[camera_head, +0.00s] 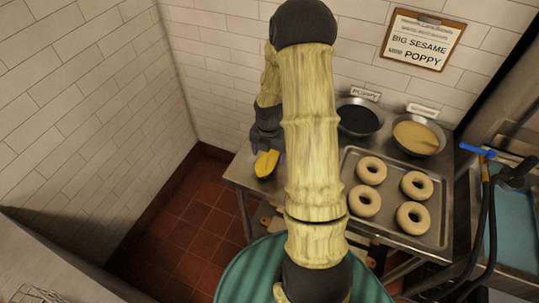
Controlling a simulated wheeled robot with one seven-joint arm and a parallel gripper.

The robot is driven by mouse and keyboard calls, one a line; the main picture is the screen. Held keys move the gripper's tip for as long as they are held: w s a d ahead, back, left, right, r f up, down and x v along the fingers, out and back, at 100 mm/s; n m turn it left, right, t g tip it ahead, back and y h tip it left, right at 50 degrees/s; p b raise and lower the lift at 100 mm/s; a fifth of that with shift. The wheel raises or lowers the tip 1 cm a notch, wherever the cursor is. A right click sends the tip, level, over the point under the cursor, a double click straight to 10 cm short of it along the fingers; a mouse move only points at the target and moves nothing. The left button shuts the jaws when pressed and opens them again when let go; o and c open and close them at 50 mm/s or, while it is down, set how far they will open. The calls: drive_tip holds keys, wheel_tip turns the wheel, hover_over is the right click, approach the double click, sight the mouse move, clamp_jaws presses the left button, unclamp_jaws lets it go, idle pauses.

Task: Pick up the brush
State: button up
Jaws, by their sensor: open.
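A small yellow object (265,164), which looks like the brush, is at the left end of the metal table. Its details are too small to make out. My gripper (267,151) is dark grey and points down right above the yellow object, at its far end. It is open. I cannot tell whether its fingers stand around the object or touch it. My arm crosses the middle of the view and hides part of the table beside the gripper.
A metal tray (386,232) with several bagels (371,171) lies to the right on the table (238,174). Behind it stand a bowl of dark seeds (359,119) and a bowl of pale seeds (417,137). A blue-handled hose (476,150) is at far right. White tiled walls close off the back and left.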

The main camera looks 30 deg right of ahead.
drive_tip(key=shift+c, duration=0.5)
drive_tip(key=c, duration=1)
drive_tip(key=shift+r, duration=0.1)
wheel_tip(320, 180, up, 10)
drive_tip(key=shift+f, duration=0.1)
drive_tip(key=shift+o, duration=0.9)
drive_tip(key=shift+c, duration=0.3)
